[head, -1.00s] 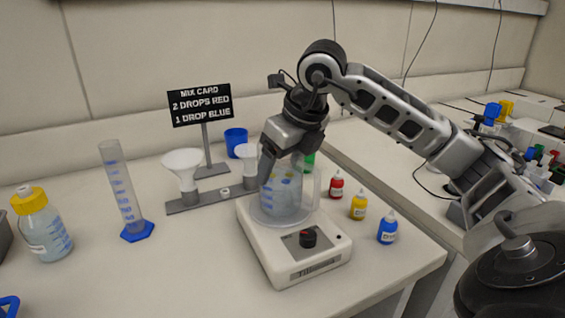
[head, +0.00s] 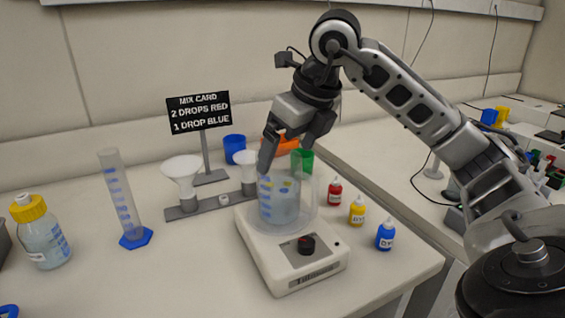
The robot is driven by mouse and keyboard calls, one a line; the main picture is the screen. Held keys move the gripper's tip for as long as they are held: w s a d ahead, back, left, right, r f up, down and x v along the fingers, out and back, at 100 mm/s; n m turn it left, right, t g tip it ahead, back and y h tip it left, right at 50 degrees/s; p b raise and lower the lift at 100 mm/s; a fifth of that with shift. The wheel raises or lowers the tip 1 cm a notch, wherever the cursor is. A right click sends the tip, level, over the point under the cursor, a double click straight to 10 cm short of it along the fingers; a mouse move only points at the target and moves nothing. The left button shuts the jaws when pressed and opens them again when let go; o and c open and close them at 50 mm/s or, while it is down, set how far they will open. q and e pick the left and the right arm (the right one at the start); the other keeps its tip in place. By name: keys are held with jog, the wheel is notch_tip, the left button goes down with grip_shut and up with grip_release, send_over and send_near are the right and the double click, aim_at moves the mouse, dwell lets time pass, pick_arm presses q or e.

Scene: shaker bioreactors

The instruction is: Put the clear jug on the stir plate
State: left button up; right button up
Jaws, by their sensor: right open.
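The clear jug (head: 279,203) stands upright on the white stir plate (head: 305,268). It has blue markings and holds pale bluish liquid. Its handle is on the right side. My right gripper (head: 290,160) is open just above the jug, its fingers pointing down. The left fingertip is close to the jug's rim; I cannot tell whether it touches. My left gripper is not in view.
Red (head: 334,192), yellow (head: 357,211) and blue (head: 386,235) dropper bottles stand right of the plate. A funnel stand (head: 210,205), a measuring cylinder (head: 122,200) and a yellow-capped bottle (head: 43,235) are to the left. Green (head: 302,161) and blue (head: 235,148) cups stand behind.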

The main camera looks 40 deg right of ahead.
jog(key=p+v, duration=0.1)
jog(key=v, duration=0.5)
jog(key=shift+s+r, duration=0.1)
jog(key=shift+r, duration=0.15)
